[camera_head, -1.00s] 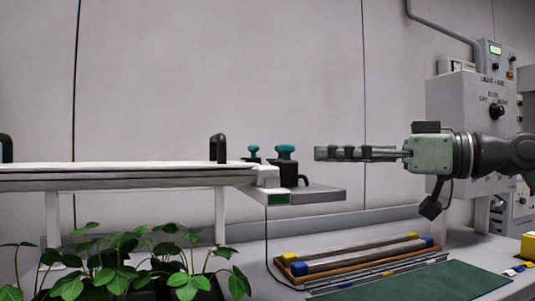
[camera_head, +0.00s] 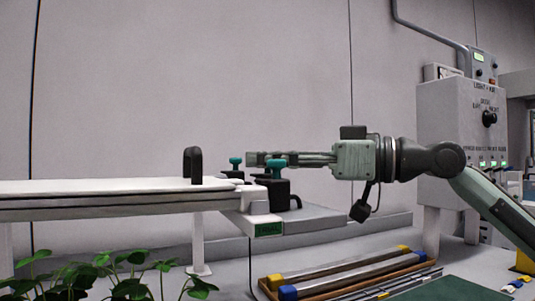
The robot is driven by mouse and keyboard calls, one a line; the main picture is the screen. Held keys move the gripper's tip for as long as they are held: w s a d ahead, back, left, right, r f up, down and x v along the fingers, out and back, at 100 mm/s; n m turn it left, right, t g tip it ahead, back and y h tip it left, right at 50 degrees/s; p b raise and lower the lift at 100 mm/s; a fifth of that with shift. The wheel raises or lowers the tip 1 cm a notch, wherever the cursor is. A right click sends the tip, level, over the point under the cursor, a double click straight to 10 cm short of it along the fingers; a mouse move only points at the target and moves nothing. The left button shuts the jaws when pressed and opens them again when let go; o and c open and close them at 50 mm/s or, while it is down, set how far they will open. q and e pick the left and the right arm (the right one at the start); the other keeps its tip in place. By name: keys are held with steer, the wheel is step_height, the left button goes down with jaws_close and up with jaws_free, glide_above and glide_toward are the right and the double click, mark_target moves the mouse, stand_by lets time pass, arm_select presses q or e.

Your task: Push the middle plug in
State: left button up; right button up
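Two plugs with teal tops stand at the right end of the white rack (camera_head: 120,187). The nearer plug (camera_head: 277,172) has a black body, and the farther plug (camera_head: 236,163) shows mainly its teal knob. I cannot make out a third plug or tell which is the middle one. My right gripper (camera_head: 252,159) points left, level with the teal tops. Its fingers pass behind the nearer knob, and their tips are just right of the farther one. I see the fingers edge-on, so their opening and any contact are unclear. My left gripper is out of view.
A black handle (camera_head: 193,165) stands up from the rack. A grey control box (camera_head: 460,140) is at the right. Below are leafy plants (camera_head: 130,280) and a wooden tray (camera_head: 268,291) with metal bars.

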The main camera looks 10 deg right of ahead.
steer(key=shift+w+a, duration=0.2)
steer(key=shift+a, duration=0.05)
jaws_close()
stand_by(0.3)
